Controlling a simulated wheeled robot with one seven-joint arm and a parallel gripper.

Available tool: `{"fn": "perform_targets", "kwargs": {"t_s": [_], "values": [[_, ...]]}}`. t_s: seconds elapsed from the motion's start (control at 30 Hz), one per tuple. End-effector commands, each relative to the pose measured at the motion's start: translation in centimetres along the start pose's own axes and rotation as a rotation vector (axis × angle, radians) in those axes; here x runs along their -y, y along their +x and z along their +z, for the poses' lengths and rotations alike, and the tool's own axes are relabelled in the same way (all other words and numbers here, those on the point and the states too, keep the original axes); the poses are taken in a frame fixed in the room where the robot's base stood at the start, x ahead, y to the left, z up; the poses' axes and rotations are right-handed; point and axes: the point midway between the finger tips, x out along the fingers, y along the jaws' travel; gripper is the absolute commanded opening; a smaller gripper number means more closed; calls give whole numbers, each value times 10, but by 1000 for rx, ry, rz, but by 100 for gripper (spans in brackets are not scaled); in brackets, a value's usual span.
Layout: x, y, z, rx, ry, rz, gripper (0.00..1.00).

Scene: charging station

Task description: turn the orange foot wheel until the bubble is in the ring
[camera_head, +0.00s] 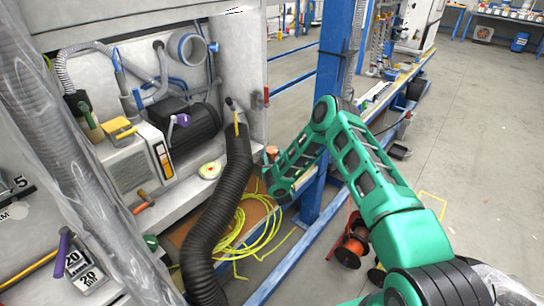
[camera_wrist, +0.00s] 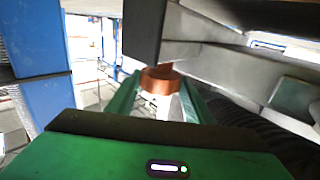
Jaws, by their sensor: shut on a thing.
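The orange foot wheel (camera_wrist: 158,79) shows copper-coloured in the wrist view, on a pale stem, between the two green fingers of my gripper (camera_wrist: 160,98). In the head view only a small part of the wheel (camera_head: 272,151) shows beside the cabinet's edge. My gripper (camera_head: 274,180) is partly hidden there by my arm and is shut on the wheel. A round pale dial with a yellow-green face (camera_head: 210,170), apparently the bubble level, lies on the cabinet shelf left of my gripper. It is too small to tell where the bubble is.
A thick black hose (camera_head: 232,190) hangs between the level and my gripper. A blue post (camera_head: 340,70) stands close behind my arm. Yellow cable (camera_head: 243,235) lies coiled below. A red reel (camera_head: 350,248) stands on the floor. Open floor lies at the right.

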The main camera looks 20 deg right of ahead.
Motion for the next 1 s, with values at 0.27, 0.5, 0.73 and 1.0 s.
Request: {"fn": "perform_targets", "kwargs": {"t_s": [0.27, 0.5, 0.73, 1.0], "values": [[4, -3, 3, 7, 4, -5, 61], [2, -1, 2, 3, 2, -2, 65], [0, -9, 3, 5, 3, 1, 65], [-1, -45, 4, 7, 5, 2, 65]]}}
